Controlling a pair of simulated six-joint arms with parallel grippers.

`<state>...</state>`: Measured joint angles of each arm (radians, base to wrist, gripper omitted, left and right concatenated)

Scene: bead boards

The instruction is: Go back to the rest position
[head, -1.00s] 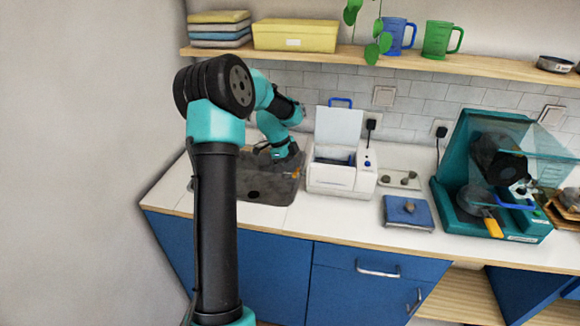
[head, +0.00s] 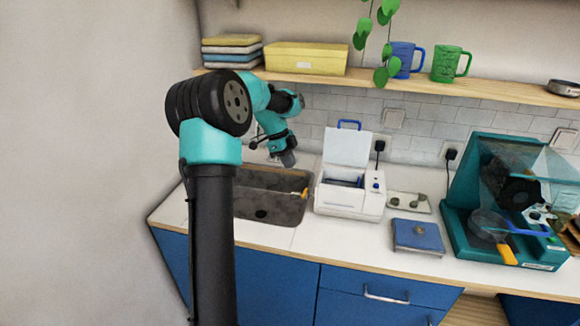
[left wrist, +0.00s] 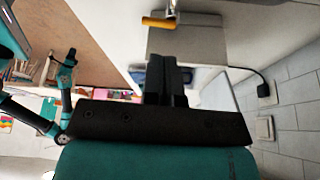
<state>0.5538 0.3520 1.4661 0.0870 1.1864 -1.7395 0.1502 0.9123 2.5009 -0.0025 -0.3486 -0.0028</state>
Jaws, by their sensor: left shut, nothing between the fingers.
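My left gripper (head: 288,158) is above the back of the grey sink (head: 262,178), empty and pointing down. In the left wrist view its dark fingers (left wrist: 168,75) are shut together with nothing between them. My left arm stands upright at the left of the head view and bends over toward the wall. My right gripper does not show in the head view. A small teal and black arm shows at the left of the left wrist view, but its jaws are too small to make out.
A white machine (head: 350,195) with its lid raised stands right of the sink. A blue pad (head: 418,238) and a teal machine (head: 475,218) stand farther right. A shelf (head: 440,87) with mugs, a yellow box and a hanging plant runs above. An orange item (head: 304,193) is at the sink's edge.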

